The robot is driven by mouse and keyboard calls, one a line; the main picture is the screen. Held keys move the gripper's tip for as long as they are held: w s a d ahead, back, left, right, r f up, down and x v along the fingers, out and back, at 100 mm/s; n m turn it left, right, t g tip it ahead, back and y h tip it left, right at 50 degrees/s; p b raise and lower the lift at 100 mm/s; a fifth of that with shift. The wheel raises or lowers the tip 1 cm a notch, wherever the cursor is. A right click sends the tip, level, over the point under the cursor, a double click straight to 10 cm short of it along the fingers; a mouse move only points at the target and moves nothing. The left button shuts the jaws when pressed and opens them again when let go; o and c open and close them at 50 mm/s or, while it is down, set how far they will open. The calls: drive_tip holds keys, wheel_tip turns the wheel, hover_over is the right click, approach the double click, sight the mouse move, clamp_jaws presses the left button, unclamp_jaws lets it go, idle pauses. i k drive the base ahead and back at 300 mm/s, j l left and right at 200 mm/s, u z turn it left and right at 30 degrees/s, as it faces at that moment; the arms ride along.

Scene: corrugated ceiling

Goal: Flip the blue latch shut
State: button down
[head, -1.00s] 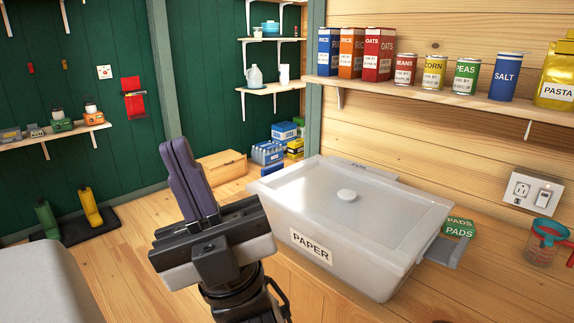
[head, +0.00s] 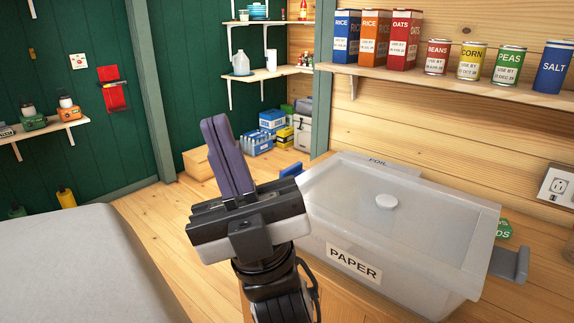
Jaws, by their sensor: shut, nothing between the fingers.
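A translucent lidded bin (head: 400,195) labelled PAPER stands on the wooden counter. A small blue piece, which looks like the blue latch (head: 291,170), sticks out at the bin's far left end. Only its top shows; its lower part is hidden behind my gripper, so I cannot tell its angle fully. My gripper (head: 214,122) points up, left of the bin and in front of the blue latch in the picture. Its purple fingers are together and empty. I see no contact with the latch. A grey latch (head: 510,264) sticks outward at the bin's right end.
A shelf (head: 450,84) with boxes and cans hangs above. A grey surface (head: 80,260) fills the lower left. Floor is clear left of my gripper.

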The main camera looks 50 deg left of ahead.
sight(295, 170)
drive_tip(key=j+z, duration=0.1)
drive_tip(key=j, duration=0.4)
drive_tip(key=k+j+z, duration=0.1)
drive_tip(key=j, duration=0.4)
drive_tip(key=k+j, duration=0.1)
drive_tip(key=j, duration=0.9)
drive_tip(key=k+j, duration=0.15)
drive_tip(key=j, duration=0.3)
drive_tip(key=k+j, duration=0.1)
drive_tip(key=j, duration=0.9)
drive_tip(key=l+z, duration=0.2)
drive_tip(key=i+l+z, duration=0.2)
drive_tip(key=l, duration=0.15)
drive_tip(key=l+z, duration=0.2)
drive_tip(key=i+l, duration=0.05)
drive_tip(key=l, duration=0.05)
